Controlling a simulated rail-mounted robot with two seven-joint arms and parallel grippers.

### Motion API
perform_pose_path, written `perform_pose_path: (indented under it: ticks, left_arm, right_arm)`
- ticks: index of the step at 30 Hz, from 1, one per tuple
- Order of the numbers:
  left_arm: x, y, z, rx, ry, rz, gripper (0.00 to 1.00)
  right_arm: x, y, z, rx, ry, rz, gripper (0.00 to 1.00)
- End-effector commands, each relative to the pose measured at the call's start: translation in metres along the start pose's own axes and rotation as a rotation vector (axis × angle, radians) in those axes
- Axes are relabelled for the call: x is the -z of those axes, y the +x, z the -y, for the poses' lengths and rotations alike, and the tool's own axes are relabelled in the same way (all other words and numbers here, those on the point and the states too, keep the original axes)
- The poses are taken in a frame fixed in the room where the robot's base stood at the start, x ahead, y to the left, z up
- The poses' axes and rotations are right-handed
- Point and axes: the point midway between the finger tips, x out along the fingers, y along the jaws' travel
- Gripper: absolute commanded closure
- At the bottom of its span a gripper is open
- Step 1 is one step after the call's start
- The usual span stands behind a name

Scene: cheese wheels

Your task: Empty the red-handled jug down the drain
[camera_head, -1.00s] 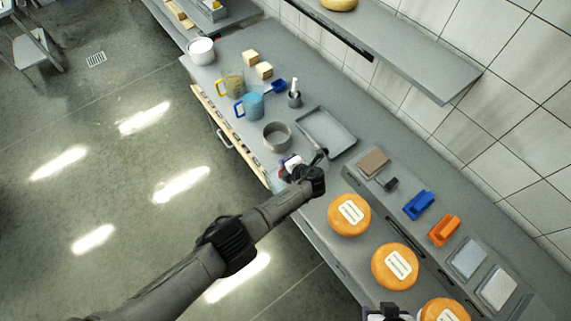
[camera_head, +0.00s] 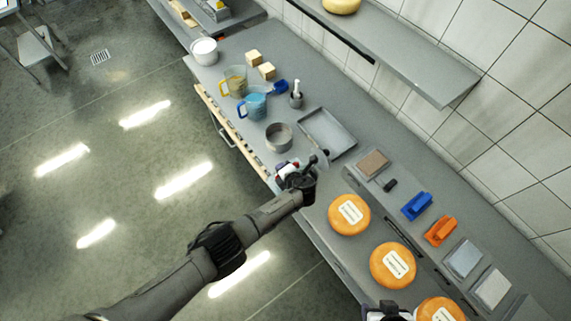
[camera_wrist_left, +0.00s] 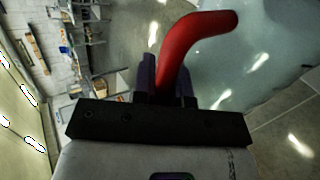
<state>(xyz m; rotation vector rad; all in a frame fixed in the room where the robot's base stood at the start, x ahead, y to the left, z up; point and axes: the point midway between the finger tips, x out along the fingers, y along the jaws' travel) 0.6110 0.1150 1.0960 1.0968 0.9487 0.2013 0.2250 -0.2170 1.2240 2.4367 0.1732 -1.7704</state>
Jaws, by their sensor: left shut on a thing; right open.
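My left gripper (camera_head: 287,172) is shut on the red handle (camera_wrist_left: 186,55) of a jug, over the front edge of the counter. In the left wrist view the jug's pale, see-through body (camera_wrist_left: 265,50) fills the upper right; I cannot tell how much liquid is in it. In the head view the jug is mostly hidden by my gripper and wrist. A square floor drain (camera_head: 99,57) lies at the upper left, far from the jug. My right gripper (camera_head: 388,314) is open at the bottom edge, only partly in view, beside the cheese wheels.
The grey counter (camera_head: 243,137) holds a yellow-handled jug (camera_head: 234,81), a blue-handled jug (camera_head: 253,104), a metal ring (camera_head: 279,137), a tray (camera_head: 329,132) and orange cheese wheels (camera_head: 349,215). Open floor (camera_head: 130,185) lies left of the counter.

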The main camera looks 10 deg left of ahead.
Motion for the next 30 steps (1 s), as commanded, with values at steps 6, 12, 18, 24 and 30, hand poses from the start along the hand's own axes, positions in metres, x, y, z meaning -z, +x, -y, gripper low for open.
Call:
perform_pose_path:
  ticks: [6,12,18,24,30]
  left_arm:
    - [0.0,0.0,0.001,-0.001,-0.002,0.002,1.0]
    - [0.014,0.004,0.006,-0.003,-0.077,0.052,1.0]
    - [0.027,0.007,0.011,-0.006,-0.162,0.11,1.0]
    - [0.027,0.007,0.011,-0.005,-0.167,0.113,1.0]
    - [0.042,0.012,0.018,-0.007,-0.23,0.154,1.0]
  right_arm:
    - [-0.001,0.002,-0.002,-0.004,-0.005,0.002,0.42]
    - [-0.001,0.003,-0.002,-0.004,-0.005,0.003,0.42]
    - [-0.001,0.002,-0.001,-0.002,-0.002,0.003,0.42]
    - [-0.001,0.002,0.0,0.001,0.001,0.002,0.42]
    - [-0.001,0.002,0.001,0.003,0.004,0.002,0.42]
